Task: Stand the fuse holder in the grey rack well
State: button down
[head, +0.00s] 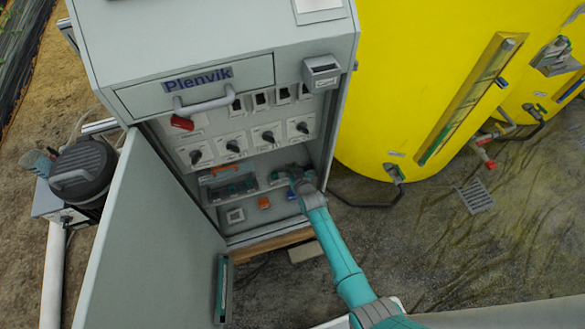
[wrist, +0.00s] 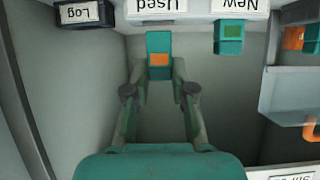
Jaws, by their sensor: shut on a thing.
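A teal block with an orange face, which looks like the fuse holder (wrist: 159,46), is between my fingertips in the wrist view. My gripper (wrist: 159,72) is shut on it, just in front of the upside-down "Used" label. In the head view my gripper (head: 291,176) is inside the open cabinet, low and to the right, and the held block is too small to make out. I cannot tell which opening is the grey rack well. A dark holder (wrist: 85,15) labelled "Log" is at the upper left of the wrist view.
A similar teal block with a green face (wrist: 230,36) is by the "New" label. A clear-fronted box (wrist: 290,92) stands at the right of the wrist view. In the head view, the open cabinet door (head: 150,240) is left of my arm, and rotary switches (head: 233,146) are above.

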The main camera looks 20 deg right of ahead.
jog(key=shift+f, duration=1)
dwell(0.4)
jog(key=c, duration=0.9)
grip_release()
jog(key=v, duration=1.2)
